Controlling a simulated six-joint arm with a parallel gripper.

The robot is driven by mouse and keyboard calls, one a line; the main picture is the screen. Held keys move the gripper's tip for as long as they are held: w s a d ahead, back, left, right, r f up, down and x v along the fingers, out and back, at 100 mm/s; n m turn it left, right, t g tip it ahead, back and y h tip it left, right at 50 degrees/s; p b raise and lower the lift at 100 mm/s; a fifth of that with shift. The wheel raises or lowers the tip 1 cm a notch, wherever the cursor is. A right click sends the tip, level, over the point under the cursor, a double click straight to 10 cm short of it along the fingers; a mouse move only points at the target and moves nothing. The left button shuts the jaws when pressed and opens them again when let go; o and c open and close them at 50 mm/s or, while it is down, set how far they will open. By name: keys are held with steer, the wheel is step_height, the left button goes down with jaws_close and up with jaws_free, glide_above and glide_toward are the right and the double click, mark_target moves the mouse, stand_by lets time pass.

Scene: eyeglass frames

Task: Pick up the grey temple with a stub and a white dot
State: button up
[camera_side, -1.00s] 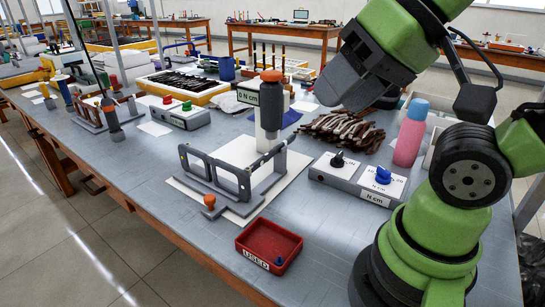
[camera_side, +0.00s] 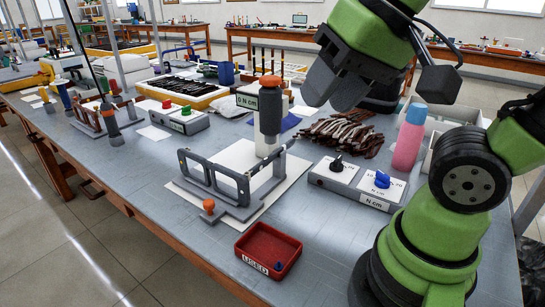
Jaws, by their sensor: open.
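My gripper (camera_side: 335,88) is dark grey and hangs open in the air at the upper right, above the far side of the bench. It touches nothing that I can see. A loose pile of brown temples (camera_side: 340,133) lies on the bench below it. Dark temples (camera_side: 185,82) lie in a yellow-edged tray (camera_side: 215,98) farther back on the left. I cannot pick out a grey temple with a stub and a white dot; the pieces are too small here. A grey holder with an upright frame (camera_side: 215,178) stands on a white sheet (camera_side: 240,155).
A grey driver with an orange top (camera_side: 270,110) stands behind the holder. A box with black and blue knobs (camera_side: 355,182) and a pink bottle (camera_side: 408,140) stand to the right. A red bin (camera_side: 268,250) is at the front. The bench's front left is clear.

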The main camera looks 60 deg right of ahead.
steer(key=w+d+f+m+g+h, duration=0.2)
steer(key=w+m+g+h, duration=0.15)
steer(key=w, duration=0.35)
steer(key=m+g+h, duration=0.2)
steer(key=m+h, duration=0.5)
steer(key=m, duration=0.2)
glide_toward(260, 163)
steer(key=x, duration=0.9)
jaws_close()
